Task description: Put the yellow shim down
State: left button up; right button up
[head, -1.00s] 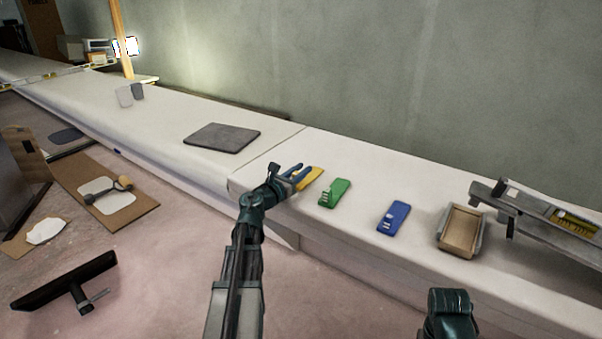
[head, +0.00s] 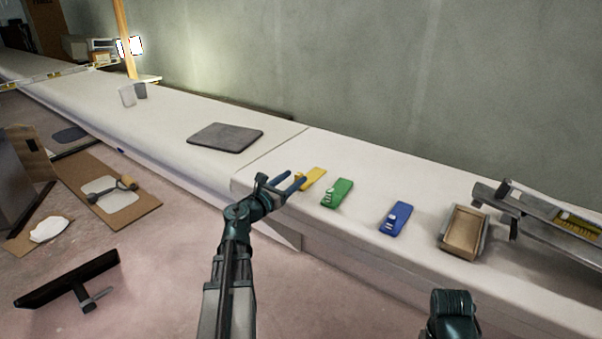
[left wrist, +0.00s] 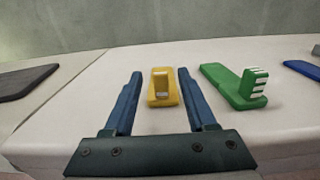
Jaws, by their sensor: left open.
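The yellow shim (head: 312,178) lies on the pale bench top (head: 350,232), left of the green shim (head: 337,192). In the left wrist view the yellow shim (left wrist: 162,88) lies ahead of and between the two blue fingers, with a gap on each side. My left gripper (head: 287,184) is open and empty at the bench's front edge, just to the left of the yellow shim; its jaws also show in the left wrist view (left wrist: 157,96). My right arm's dark end shows at the bottom right, but its jaws are not visible.
A blue shim (head: 395,218) and an open wooden-bottomed tray (head: 463,232) stand further right, beside a grey metal tool (head: 545,220). A dark grey mat (head: 225,137) lies on the bench to the left. Bare bench lies between the mat and the yellow shim.

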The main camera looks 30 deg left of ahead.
pick_arm(q)
jog(key=s, duration=0.6)
jog(key=shift+a, duration=0.25)
